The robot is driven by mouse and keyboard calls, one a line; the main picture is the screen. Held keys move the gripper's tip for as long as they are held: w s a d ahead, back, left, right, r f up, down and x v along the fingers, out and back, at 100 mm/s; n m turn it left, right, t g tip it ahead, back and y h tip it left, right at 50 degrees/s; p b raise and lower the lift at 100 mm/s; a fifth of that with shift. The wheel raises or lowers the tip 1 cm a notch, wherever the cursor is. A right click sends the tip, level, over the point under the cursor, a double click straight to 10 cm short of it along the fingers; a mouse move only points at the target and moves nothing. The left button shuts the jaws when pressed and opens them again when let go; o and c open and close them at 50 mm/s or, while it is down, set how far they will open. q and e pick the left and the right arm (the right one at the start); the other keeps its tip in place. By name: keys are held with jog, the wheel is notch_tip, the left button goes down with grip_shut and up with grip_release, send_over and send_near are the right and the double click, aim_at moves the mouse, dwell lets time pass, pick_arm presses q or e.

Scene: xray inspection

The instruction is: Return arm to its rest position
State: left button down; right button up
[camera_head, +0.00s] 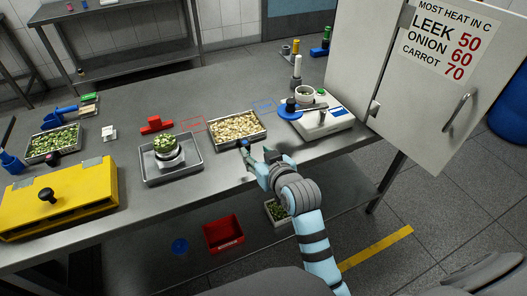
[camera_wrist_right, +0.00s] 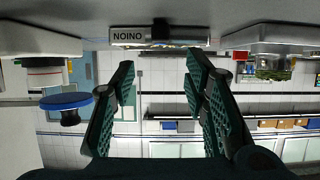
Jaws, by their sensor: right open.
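My right arm (camera_head: 308,225) reaches up from the bottom of the head view toward the table's front edge. My right gripper (camera_head: 256,155) is at that edge, just in front of the tray of pale chopped pieces (camera_head: 238,127). In the right wrist view the gripper (camera_wrist_right: 160,72) has its two green ridged fingers spread apart, with nothing between them. An upside-down onion label (camera_wrist_right: 160,35) shows beyond the fingertips. My left gripper is in neither view.
Left are a tray with a bowl of green pieces (camera_head: 165,179) and a yellow box (camera_head: 75,190). A red bin (camera_head: 224,233) sits below the table. Floor at right is mostly clear.

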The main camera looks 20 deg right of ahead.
jog(key=v, duration=0.2)
jog(key=shift+s+r, duration=0.15)
jog(key=shift+s, duration=0.25)
